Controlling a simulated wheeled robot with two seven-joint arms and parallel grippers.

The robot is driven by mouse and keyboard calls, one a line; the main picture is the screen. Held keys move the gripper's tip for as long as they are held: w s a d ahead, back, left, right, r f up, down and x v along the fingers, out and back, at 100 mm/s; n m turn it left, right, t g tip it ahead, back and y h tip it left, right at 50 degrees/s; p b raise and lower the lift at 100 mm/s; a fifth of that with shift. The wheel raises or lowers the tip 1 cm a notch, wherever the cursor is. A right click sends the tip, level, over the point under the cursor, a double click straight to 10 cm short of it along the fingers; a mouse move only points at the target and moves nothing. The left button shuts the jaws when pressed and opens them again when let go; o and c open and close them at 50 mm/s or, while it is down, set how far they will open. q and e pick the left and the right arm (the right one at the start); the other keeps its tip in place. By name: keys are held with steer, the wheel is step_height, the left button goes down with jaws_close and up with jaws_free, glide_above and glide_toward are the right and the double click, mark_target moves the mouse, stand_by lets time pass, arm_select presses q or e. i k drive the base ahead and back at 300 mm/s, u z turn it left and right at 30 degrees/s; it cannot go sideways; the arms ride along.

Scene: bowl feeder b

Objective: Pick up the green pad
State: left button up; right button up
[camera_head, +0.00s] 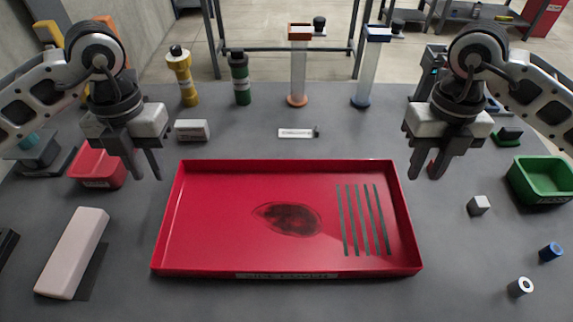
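A small green object with a black top (508,136) lies on the grey table at the right, behind the green bin; it is the likeliest green pad, but it is too small to be sure. My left gripper (146,170) hangs above the table near the red tray's back left corner, open and empty. My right gripper (425,170) hangs near the tray's back right corner, open and empty. It is to the left of the green object and apart from it.
A large red tray (230,262) with a dark stain and several dark strips fills the middle. A green bin (541,180), grey cube (479,205) and small rollers stand right. A red bin (96,168) and pale block (73,252) lie left. Bottles and tubes stand behind.

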mark_target(507, 136)
steer(key=k, duration=1)
